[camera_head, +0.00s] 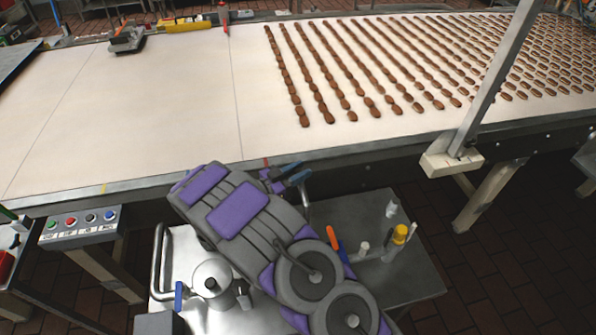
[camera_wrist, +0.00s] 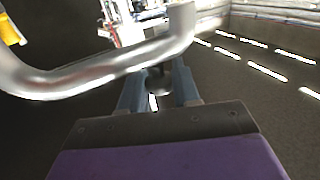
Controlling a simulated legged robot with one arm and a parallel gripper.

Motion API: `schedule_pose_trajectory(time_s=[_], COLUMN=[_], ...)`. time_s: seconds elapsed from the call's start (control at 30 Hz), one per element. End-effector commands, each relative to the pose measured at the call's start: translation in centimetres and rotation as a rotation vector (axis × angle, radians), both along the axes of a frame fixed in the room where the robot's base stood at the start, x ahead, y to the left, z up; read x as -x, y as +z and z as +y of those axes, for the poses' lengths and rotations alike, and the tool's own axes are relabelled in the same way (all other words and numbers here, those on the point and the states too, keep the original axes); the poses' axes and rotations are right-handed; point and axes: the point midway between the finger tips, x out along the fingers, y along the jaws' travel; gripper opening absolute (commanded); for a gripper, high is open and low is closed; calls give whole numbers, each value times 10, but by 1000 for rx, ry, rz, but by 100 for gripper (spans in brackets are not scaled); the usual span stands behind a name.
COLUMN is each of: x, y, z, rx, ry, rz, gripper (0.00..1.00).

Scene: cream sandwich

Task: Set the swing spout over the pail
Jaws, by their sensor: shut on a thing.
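The swing spout (camera_wrist: 110,70) is a bent, shiny metal pipe crossing the wrist view from the left to a raised end at the top. My gripper (camera_wrist: 158,88) has two blue-grey fingers shut on a small dark part just below the pipe, which looks like part of the spout. In the head view my gripper (camera_head: 286,178) is by the belt's near edge, and a short length of the spout (camera_head: 304,205) shows beside it. My arm hides much of the pipe. I cannot make out the pail in either view.
A long pale belt (camera_head: 150,110) with rows of brown biscuits (camera_head: 350,75) runs behind my gripper. A metal cart (camera_head: 410,280) with small bottles (camera_head: 398,236) stands below, near a lidded steel vessel (camera_head: 212,278). A post (camera_head: 490,90) rises at right. Dark floor is clear there.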

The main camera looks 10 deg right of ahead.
Motion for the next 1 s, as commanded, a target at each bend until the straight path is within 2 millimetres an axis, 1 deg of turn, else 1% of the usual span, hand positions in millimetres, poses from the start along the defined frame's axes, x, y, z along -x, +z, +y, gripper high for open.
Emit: schedule_pose_trajectory(time_s=[0.27,0.47,1.0], x=[-1,0,8], y=[1,1,0], z=[1,7,42], rx=[1,5,3], ry=[9,67,419], rz=[-1,2,1], gripper=[0,0,0])
